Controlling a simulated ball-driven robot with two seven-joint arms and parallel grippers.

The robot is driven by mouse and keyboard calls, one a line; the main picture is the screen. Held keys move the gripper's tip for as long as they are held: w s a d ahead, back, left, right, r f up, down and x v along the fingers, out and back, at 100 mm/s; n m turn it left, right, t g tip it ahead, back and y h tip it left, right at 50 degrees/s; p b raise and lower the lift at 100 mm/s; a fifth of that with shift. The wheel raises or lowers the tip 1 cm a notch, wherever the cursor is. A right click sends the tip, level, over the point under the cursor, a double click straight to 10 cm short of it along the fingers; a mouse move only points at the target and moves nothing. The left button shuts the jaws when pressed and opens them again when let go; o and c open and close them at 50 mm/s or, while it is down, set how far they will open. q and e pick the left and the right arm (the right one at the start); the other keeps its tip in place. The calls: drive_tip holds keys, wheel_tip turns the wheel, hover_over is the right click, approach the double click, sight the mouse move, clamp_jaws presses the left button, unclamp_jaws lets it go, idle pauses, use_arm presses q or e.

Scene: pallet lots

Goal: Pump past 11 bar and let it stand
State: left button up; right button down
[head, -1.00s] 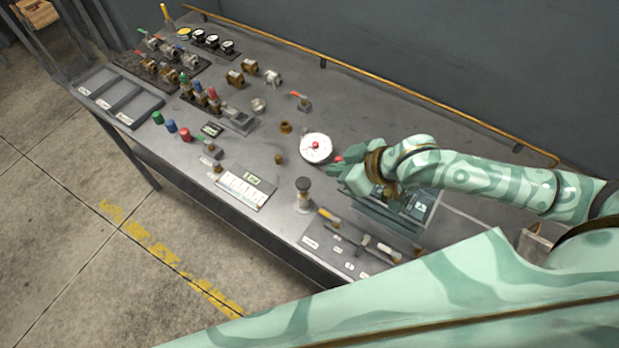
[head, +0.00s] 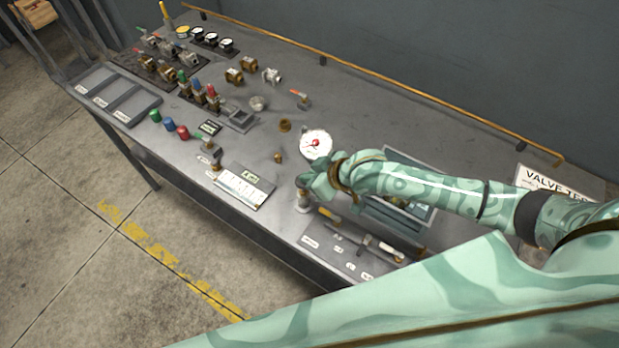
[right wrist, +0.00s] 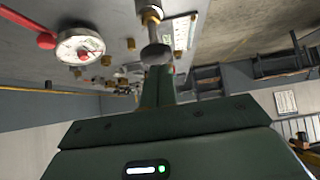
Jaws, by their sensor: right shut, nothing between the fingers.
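The hand pump (head: 304,205) stands upright near the bench's front edge, its dark top hidden in the head view behind my right gripper (head: 308,184). In the right wrist view the pump (right wrist: 150,16) shows its brass and pale shaft and round dark knob (right wrist: 155,52). The shut, empty fingers of my right gripper (right wrist: 158,78) are right at that knob; I cannot tell whether they touch. The white round gauge (head: 316,144) stands just behind; it also shows in the right wrist view (right wrist: 80,46). Its reading is too small to tell. My left gripper is out of view.
A labelled tool board (head: 345,256) lies at the front right. A grey-green tray (head: 398,212) is under my right forearm. A white card (head: 240,187) lies left of the pump.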

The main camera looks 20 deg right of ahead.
drive_tip(key=shift+f, duration=0.3)
drive_tip(key=f, duration=0.2)
drive_tip(key=f+b, duration=0.1)
drive_tip(key=shift+s+f, duration=0.2)
drive_tip(key=shift+f, duration=0.15)
drive_tip(key=s+d+r+p, duration=0.2)
drive_tip(key=r+p, duration=0.1)
drive_tip(key=r, duration=0.2)
drive_tip(key=s+d+r+p, duration=0.2)
drive_tip(key=s+r+p, duration=0.1)
drive_tip(key=r, duration=0.3)
drive_tip(key=shift+r, duration=0.25)
drive_tip(key=shift+s+d, duration=0.1)
drive_tip(key=shift+d, duration=0.05)
